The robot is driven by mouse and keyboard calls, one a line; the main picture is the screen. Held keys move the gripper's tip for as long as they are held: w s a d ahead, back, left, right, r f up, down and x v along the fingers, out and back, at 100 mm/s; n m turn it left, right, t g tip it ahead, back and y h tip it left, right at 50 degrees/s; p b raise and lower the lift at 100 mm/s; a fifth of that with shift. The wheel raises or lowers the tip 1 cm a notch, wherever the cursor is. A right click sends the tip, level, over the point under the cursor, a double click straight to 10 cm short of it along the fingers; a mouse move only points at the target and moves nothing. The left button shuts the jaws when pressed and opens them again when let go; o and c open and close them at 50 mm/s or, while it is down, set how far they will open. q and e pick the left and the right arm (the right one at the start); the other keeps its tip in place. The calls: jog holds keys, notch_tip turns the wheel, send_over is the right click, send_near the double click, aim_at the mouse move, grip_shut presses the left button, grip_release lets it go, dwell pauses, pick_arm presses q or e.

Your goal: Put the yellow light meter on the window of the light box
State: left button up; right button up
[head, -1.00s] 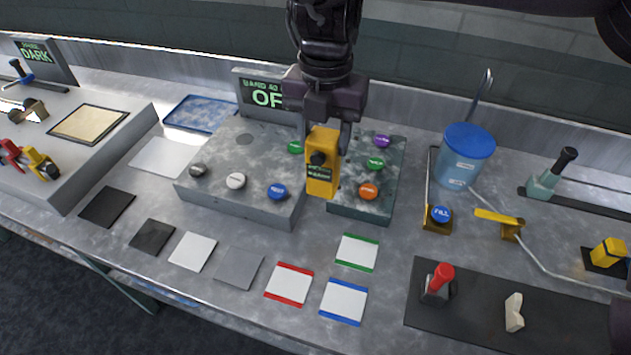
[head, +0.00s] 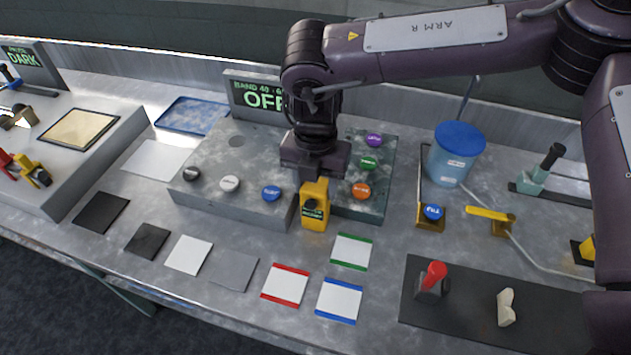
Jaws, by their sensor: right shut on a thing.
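My right gripper (head: 315,178) is shut on the yellow light meter (head: 314,207), pointing down. The meter is upright, with a small green display on its face, in front of the gap between the grey box and the dark button panel. I cannot tell whether its bottom touches the bench. The light box (head: 112,143) is the grey raised block at the far left, with a tan, dark-framed window (head: 79,129) in its top. The window is bare, well left of the meter. My left gripper is not in view.
A grey box (head: 255,211) with round buttons and a dark button panel (head: 375,205) stand around the gripper. An OFF display (head: 246,95) is behind. A red-and-yellow item (head: 33,169) sits on the light box. Coloured cards lie in front. A blue-lidded container (head: 450,165) stands right.

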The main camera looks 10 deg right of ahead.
jog(key=shift+f, duration=0.1)
jog(key=o, duration=1.4)
jog(key=shift+c, duration=0.2)
